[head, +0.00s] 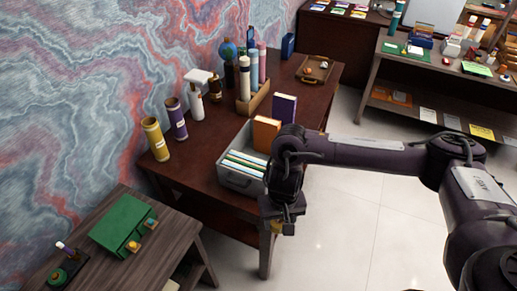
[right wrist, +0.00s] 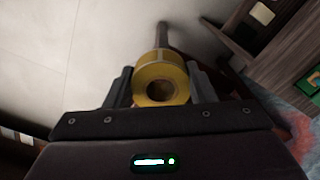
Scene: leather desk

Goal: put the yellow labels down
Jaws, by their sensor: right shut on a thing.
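My right gripper (right wrist: 160,88) is shut on a roll of yellow labels (right wrist: 154,72), its round core facing the camera in the right wrist view. In the head view my right gripper (head: 281,229) hangs by the front edge of the dark red-brown desk (head: 218,203), and a small bit of the yellow labels (head: 288,229) shows beside its fingers. The roll is held in the air over the floor, apart from the desk. My left gripper is not in view.
A grey file box (head: 237,181) stands at the desk's front, with orange and purple boxes behind it. Yellow and purple tubes (head: 155,139) stand at the left. A lower wooden table (head: 176,250) with a green box (head: 123,225) is at front left. Bare desk lies between tubes and file box.

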